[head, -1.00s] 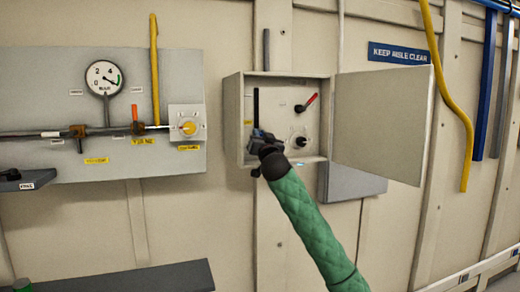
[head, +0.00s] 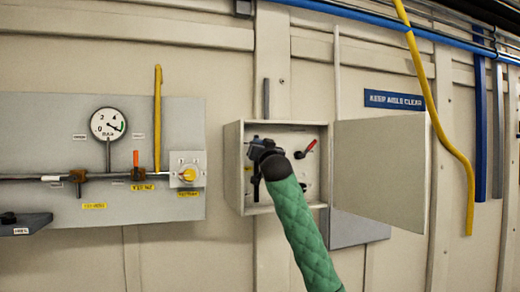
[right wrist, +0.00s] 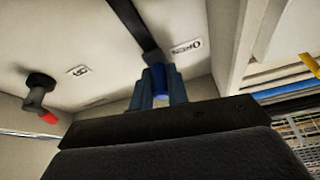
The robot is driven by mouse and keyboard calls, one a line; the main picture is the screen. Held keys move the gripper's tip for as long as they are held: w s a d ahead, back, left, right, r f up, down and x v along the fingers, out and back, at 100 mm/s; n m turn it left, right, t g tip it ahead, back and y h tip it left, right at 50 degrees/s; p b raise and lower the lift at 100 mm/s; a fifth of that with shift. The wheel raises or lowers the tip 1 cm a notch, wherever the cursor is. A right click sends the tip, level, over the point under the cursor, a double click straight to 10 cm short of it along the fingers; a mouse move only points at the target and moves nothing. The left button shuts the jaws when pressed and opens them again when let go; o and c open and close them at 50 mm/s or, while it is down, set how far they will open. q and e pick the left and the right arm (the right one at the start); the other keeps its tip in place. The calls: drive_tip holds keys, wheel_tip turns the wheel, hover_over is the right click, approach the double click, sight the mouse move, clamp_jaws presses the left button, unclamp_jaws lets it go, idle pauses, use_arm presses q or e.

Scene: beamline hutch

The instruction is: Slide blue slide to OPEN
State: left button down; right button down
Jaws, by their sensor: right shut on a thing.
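The blue slide (right wrist: 158,80) shows in the right wrist view between the two fingers of my right gripper (right wrist: 157,90), which is shut on it. It sits on a dark slot (right wrist: 132,20) in the panel, beside a white label (right wrist: 187,47) that seems to read OPEN upside down. In the head view my right gripper (head: 257,145) is inside the open wall box (head: 234,170), in the upper part of the slot, and hides the slide. Part of the slot (head: 256,188) shows below it. My left gripper is not in view.
A red-handled switch (head: 306,149) is right of my gripper in the box. The open box door (head: 380,172) stands out to the right. A gauge (head: 108,123) and a yellow knob (head: 188,175) are on the grey panel (head: 50,112) at left.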

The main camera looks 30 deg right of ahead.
drive_tip(key=c, duration=1.4)
unclamp_jaws()
drive_tip(key=shift+o, duration=0.2)
